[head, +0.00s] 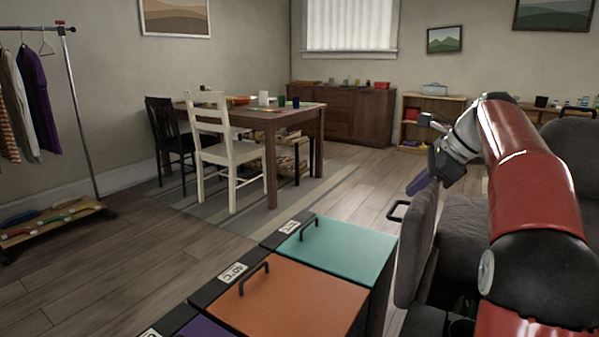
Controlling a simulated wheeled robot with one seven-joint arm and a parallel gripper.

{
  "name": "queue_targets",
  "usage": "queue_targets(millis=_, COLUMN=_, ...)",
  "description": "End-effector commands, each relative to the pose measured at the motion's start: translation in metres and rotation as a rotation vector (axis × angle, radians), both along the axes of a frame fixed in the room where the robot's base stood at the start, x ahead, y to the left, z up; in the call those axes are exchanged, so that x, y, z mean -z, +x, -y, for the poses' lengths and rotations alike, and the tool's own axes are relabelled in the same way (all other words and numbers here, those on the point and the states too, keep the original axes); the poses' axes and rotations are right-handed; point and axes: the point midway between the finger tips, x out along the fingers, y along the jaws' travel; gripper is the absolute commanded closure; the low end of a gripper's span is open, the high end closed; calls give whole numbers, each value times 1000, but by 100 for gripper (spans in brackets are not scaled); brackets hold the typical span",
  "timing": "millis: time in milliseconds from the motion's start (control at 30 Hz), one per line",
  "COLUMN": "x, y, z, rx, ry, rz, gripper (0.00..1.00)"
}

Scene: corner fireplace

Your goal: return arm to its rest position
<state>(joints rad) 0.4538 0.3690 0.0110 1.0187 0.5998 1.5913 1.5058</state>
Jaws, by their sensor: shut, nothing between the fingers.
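My gripper (420,184) is in the head view, right of the middle, at the end of my red and black arm. It is shut and nothing shows in it. It hangs in the air, pointing down and left, in front of the grey armchair's backrest edge as seen from here. My arm reaches up from the lower right corner, bends at a high elbow and slopes down to the gripper. My arm hides part of the seating and the wall shelf behind it.
Lidded bins with handles, one teal (345,252) and one orange (290,300), stand front centre. A grey armchair (416,245) is close under my arm. A wooden table (285,119) with chairs, a sideboard (345,112) and a clothes rack (80,115) stand farther off. Floor at left is open.

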Motion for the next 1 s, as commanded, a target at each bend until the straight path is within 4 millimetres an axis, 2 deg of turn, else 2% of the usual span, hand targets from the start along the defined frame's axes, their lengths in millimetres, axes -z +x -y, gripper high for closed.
queue_targets(millis=33, x=-4, y=-18, z=-21, rx=-75, ry=-68, rz=41, gripper=100)
queue_targets(millis=100, x=-1, y=-41, z=-42, rx=-188, ry=-170, rz=96, gripper=100)
queue_targets(millis=267, x=17, y=-102, z=-80, rx=-473, ry=-405, rz=210, gripper=100)
queue_targets(millis=433, x=53, y=-175, z=-108, rx=-816, ry=-655, rz=323, gripper=100)
queue_targets(millis=633, x=113, y=-256, z=-122, rx=-1243, ry=-926, rz=437, gripper=100)
queue_targets(millis=700, x=133, y=-277, z=-124, rx=-1369, ry=-999, rz=468, gripper=100)
queue_targets(millis=800, x=155, y=-297, z=-124, rx=-1508, ry=-1075, rz=497, gripper=100)
queue_targets(millis=900, x=169, y=-308, z=-124, rx=-1589, ry=-1119, rz=514, gripper=100)
queue_targets(millis=1000, x=174, y=-312, z=-124, rx=-1621, ry=-1135, rz=520, gripper=100)
